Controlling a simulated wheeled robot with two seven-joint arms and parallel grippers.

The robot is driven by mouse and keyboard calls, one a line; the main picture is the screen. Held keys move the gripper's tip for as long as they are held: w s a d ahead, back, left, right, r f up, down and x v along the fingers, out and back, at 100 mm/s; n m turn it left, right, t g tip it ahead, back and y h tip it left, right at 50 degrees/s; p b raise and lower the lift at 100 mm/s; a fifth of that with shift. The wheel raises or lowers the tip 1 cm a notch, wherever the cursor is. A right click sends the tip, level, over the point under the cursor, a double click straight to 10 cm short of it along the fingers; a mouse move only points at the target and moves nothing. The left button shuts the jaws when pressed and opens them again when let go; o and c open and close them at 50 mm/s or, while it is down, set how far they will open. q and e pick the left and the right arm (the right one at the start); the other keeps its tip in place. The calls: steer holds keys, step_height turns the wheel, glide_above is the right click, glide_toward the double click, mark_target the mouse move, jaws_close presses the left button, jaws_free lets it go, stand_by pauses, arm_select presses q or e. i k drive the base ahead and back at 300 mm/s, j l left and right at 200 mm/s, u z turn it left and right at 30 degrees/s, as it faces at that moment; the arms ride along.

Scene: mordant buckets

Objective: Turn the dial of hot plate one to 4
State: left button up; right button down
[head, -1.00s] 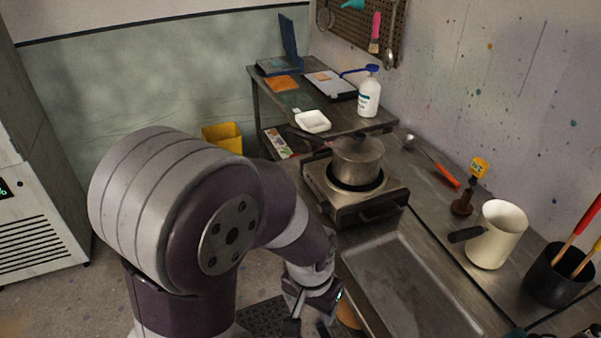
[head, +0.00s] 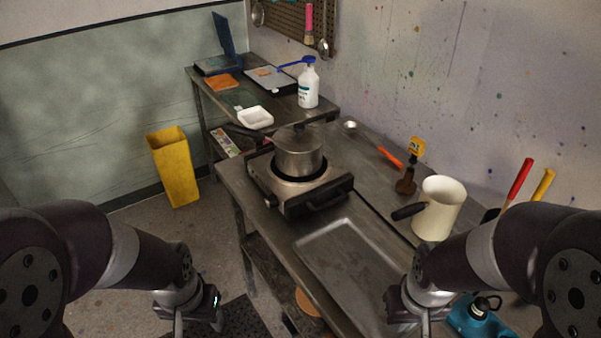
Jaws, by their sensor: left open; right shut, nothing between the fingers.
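A shallow metal tray (head: 345,255) lies in front of the hot plate. A cream jug (head: 440,208) and an orange-handled tool (head: 390,157) are to its right. A side table (head: 232,104) with a white bottle (head: 308,88) stands behind. A yellow bin (head: 174,168) is on the floor.

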mark_target(272, 201)
steer(key=i+j, duration=0.1)
steer(key=j, duration=0.3)
steer(key=i+j, duration=0.15)
steer(key=j, duration=0.25)
steer(key=i+j+z, duration=0.1)
steer(key=j, duration=0.25)
steer(key=i+j, duration=0.1)
steer(key=j, duration=0.3)
